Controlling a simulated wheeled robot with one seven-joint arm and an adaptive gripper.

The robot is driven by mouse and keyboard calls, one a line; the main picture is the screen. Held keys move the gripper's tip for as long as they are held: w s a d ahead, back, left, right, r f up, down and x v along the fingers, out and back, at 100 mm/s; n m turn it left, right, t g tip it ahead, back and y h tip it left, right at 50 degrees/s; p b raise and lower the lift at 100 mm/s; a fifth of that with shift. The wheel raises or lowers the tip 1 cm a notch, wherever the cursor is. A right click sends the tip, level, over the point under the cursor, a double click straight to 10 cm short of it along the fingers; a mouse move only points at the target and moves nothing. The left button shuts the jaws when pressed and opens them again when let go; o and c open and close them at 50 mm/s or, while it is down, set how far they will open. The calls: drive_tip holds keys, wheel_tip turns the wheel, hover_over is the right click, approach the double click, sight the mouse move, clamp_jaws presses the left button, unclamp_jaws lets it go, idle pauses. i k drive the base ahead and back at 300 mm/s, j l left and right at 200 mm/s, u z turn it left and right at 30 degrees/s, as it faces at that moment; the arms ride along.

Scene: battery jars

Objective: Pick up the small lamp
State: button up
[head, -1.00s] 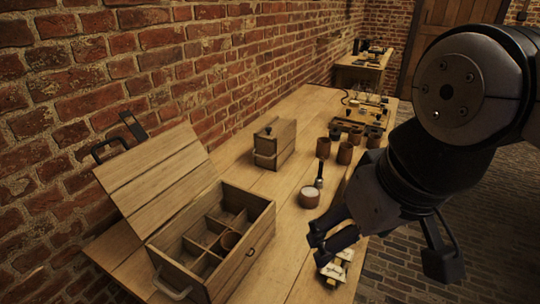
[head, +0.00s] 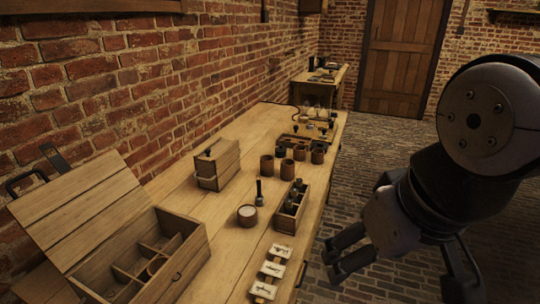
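The small lamp cannot be singled out with certainty. A wooden board (head: 290,138) with small fittings stands toward the far end of the bench, and small pale, glassy shapes (head: 318,113) show on or behind it, too small to tell apart. My gripper (head: 331,260) is in the lower right, off the bench's right edge and over the brick floor. Its two dark fingers are spread apart with nothing between them. It is well nearer to me than the board.
The bench (head: 215,235) holds an open compartment box (head: 190,262), a closed wooden box (head: 228,165), several brown jars (head: 266,166), a bottle rack (head: 284,225), a white-filled cup (head: 247,215), a dark-handled tool (head: 259,193) and white cards (head: 280,250). Brick wall stands left.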

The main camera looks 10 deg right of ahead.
sight(299, 181)
drive_tip(key=l+z, duration=0.15)
drive_tip(key=k+j+u, duration=0.1)
drive_tip(key=j+u, duration=0.15)
drive_tip(key=j, duration=0.3)
drive_tip(key=j+u, duration=0.25)
drive_tip(key=j, duration=0.3)
drive_tip(key=z, duration=0.9)
drive_tip(key=i+l, duration=0.1)
drive_tip(key=l, duration=0.35)
drive_tip(key=i+l, duration=0.1)
drive_tip(key=l, duration=0.75)
drive_tip(key=i+l+u, duration=0.1)
drive_tip(key=l, duration=0.35)
drive_tip(key=i+l, duration=0.15)
drive_tip(key=i, duration=0.2)
drive_tip(key=i+l, duration=0.2)
drive_tip(key=i, duration=0.2)
drive_tip(key=i+l, duration=0.15)
drive_tip(key=i, duration=0.2)
drive_tip(key=i+j, duration=0.25)
drive_tip(key=i, duration=0.15)
drive_tip(key=j+u, duration=0.05)
